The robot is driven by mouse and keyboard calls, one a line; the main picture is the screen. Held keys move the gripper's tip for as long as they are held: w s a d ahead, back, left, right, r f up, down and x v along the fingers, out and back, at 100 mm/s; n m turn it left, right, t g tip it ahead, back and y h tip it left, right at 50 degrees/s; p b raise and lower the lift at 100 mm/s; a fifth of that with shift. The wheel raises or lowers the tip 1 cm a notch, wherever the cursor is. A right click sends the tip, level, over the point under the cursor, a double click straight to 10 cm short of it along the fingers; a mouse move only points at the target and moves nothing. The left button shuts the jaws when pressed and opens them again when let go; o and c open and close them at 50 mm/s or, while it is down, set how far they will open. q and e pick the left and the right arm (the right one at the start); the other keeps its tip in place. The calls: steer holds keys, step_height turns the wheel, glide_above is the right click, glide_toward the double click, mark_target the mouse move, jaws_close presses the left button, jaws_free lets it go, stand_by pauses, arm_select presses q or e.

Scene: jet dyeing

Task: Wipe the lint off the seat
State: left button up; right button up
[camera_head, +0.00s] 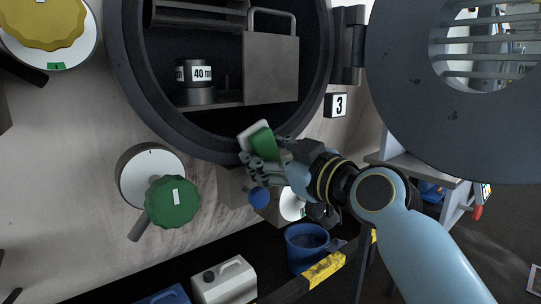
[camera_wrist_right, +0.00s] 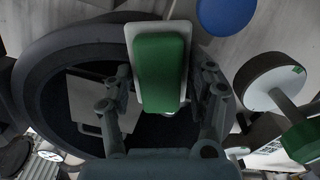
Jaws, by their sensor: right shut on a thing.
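The seat is the dark round rim (camera_head: 128,75) of the open port; it also shows at the left in the wrist view (camera_wrist_right: 35,85). I cannot make out any lint on it. My right gripper (camera_head: 262,160) is shut on a wiping pad (camera_head: 262,140) with a green body and a pale face. The pad is at the lower edge of the rim; I cannot tell whether it touches. In the wrist view the pad (camera_wrist_right: 160,75) sits between the two fingers. My left gripper is not in view.
Inside the port are a grey plate with a handle (camera_head: 271,70) and a dark cylinder marked 40 (camera_head: 202,75). The round door (camera_head: 400,100) stands open at the right. A green knob (camera_head: 172,202), a blue knob (camera_head: 259,197) and a blue bucket (camera_head: 306,247) are below.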

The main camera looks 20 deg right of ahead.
steer(key=shift+x, duration=0.9)
steer(key=shift+d, duration=0.1)
steer(key=shift+w+d+b, duration=0.3)
steer(key=shift+w+d, duration=0.05)
steer(key=shift+d, duration=0.55)
steer(key=shift+w+d+b, duration=0.25)
steer(key=shift+w+d, duration=0.05)
steer(key=shift+d, duration=0.6)
steer(key=shift+s+a, duration=0.25)
steer(key=shift+a, duration=0.7)
steer(key=shift+s+a, duration=0.3)
steer(key=shift+a, duration=0.65)
steer(key=shift+s+d, duration=0.1)
steer(key=shift+s, duration=0.4)
steer(key=shift+p+v, duration=0.4)
steer(key=shift+v, duration=2)
steer(key=shift+d, duration=0.1)
